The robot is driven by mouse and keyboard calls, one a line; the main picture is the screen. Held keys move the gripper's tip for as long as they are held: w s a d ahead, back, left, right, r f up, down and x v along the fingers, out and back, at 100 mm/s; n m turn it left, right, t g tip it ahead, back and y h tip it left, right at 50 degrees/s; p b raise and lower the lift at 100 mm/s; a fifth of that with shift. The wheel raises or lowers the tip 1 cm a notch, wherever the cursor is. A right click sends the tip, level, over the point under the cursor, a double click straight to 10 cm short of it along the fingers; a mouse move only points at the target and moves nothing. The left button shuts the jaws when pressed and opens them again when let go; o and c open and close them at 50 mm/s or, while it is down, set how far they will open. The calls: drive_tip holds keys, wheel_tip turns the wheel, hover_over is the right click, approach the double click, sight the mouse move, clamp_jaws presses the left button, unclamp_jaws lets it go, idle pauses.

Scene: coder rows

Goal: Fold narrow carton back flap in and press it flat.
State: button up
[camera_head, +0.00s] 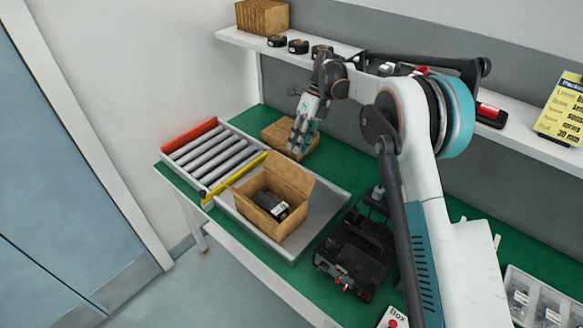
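The open brown carton (264,222) stands on a grey metal tray (325,211) at the middle of the bench. A black item (271,204) with a white label lies inside it. The back flap (290,177) stands up, leaning away from the opening. My gripper (299,149) points down behind the carton, above and apart from the back flap in the picture. It overlaps a second brown box (278,131) behind the tray; I cannot tell if they touch. The fingers are too small to tell whether they are open or shut. The gripper holds nothing that I can see.
A roller conveyor (212,158) with a red end and a yellow bar (236,179) lies left of the tray. A black machine (356,253) stands right of it. A shelf (230,36) with tape rolls (298,46) and flat cartons (262,17) runs along the wall.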

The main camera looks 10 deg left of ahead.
sight(291, 164)
drive_tip(key=b+x, duration=0.1)
drive_tip(key=x, duration=0.7)
drive_tip(key=shift+r, duration=0.1)
clamp_jaws()
